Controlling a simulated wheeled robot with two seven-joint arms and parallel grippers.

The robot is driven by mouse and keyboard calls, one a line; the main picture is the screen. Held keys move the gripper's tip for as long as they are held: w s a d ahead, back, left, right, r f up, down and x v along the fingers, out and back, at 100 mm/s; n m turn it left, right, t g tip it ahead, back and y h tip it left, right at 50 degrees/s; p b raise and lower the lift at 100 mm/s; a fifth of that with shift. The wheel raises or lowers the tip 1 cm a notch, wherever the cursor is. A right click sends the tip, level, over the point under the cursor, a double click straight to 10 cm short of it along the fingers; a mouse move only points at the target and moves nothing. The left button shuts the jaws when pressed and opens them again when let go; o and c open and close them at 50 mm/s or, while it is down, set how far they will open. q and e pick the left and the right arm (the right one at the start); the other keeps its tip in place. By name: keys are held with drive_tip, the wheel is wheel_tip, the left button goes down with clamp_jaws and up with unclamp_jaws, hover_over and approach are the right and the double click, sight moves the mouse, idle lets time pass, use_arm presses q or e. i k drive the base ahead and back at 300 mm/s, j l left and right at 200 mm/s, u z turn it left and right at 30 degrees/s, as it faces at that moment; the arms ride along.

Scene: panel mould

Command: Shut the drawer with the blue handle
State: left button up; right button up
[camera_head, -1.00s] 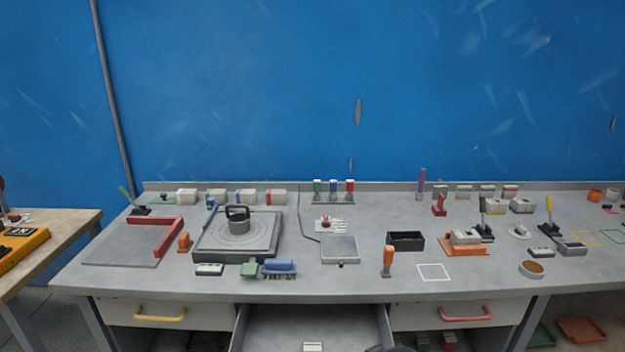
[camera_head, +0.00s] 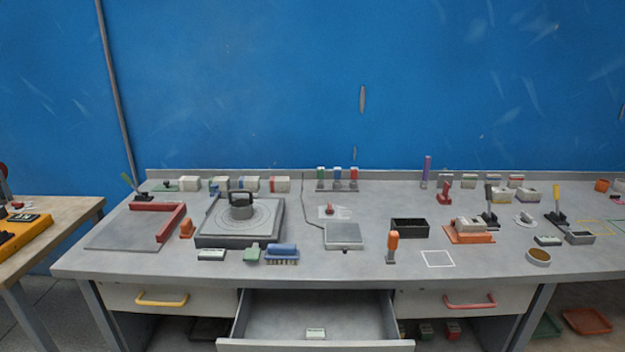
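The middle drawer (camera_head: 270,310) under the workbench is pulled open. Its inside shows, with one small pale green and white block (camera_head: 315,333) lying in it. The top of its front panel (camera_head: 300,345) shows at the bottom edge of the head view; its handle is below the picture, so I cannot see the handle's colour. The left drawer with a yellow handle (camera_head: 161,300) and the right drawer with a red handle (camera_head: 470,302) are shut. Neither of my grippers is in view.
The workbench top (camera_head: 310,268) holds a grey mould plate (camera_head: 240,222), a blue brush (camera_head: 282,252), an orange-handled tool (camera_head: 392,244) and a black box (camera_head: 409,228). Red and green trays lie below at right. A wooden table (camera_head: 62,208) stands at left.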

sight(267, 319)
drive_tip(key=k+j+z, duration=0.2)
drive_tip(key=z, duration=0.2)
drive_tip(key=k+j+z, duration=0.5)
drive_tip(key=z, duration=0.25)
